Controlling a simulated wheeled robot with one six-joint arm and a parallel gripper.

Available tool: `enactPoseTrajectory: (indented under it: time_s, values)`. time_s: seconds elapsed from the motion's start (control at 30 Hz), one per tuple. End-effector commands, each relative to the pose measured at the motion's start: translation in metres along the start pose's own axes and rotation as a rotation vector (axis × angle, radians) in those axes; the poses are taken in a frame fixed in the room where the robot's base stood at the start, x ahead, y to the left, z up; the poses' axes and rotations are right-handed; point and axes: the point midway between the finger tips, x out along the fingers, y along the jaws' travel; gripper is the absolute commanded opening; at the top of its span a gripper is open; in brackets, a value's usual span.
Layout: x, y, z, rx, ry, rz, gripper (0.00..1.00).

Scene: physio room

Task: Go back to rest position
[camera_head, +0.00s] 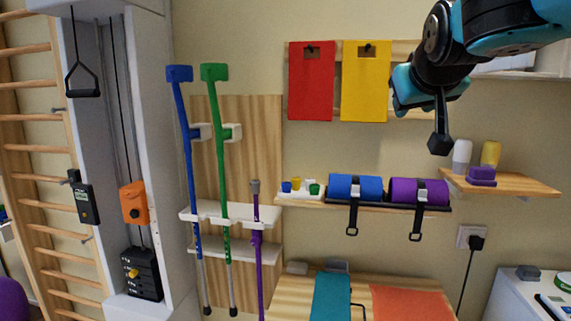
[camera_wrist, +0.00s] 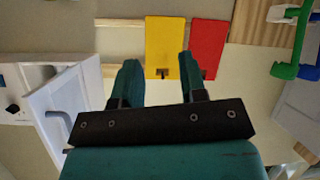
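My gripper (camera_head: 398,100) is at the upper right of the head view, in front of the wall just right of the yellow clipboard (camera_head: 365,85). In the wrist view my gripper (camera_wrist: 158,65) shows two teal fingers spread apart with nothing between them. That view is upside down; the yellow clipboard (camera_wrist: 164,42) is beyond the fingers and the red clipboard (camera_wrist: 208,45) is beside it. My arm reaches in from the top right corner.
A blue roll (camera_head: 355,187) and a purple roll (camera_head: 418,191) lie on a shelf below. A small wooden shelf (camera_head: 535,187) holds bottles at right. A blue crutch (camera_head: 184,130) and green crutch (camera_head: 219,150) stand at left. A wooden bench (camera_head: 290,300) is below.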

Motion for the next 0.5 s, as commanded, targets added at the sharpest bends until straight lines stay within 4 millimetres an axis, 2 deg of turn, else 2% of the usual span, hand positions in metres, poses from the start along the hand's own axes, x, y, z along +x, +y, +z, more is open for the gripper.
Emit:
enactPoseTrajectory:
  time_s: [0.03, 0.13, 0.23, 0.3, 0.4, 0.5]
  values:
    - [0.005, -0.015, 0.043, -0.04, -0.08, -0.082, 0.39]
    - [0.0, -0.046, 0.117, -0.112, -0.242, -0.251, 0.39]
    - [-0.02, -0.071, 0.191, -0.173, -0.402, -0.411, 0.39]
    - [-0.04, -0.085, 0.24, -0.208, -0.511, -0.516, 0.39]
    - [-0.071, -0.099, 0.298, -0.247, -0.645, -0.648, 0.39]
    - [-0.1, -0.106, 0.338, -0.276, -0.744, -0.751, 0.39]
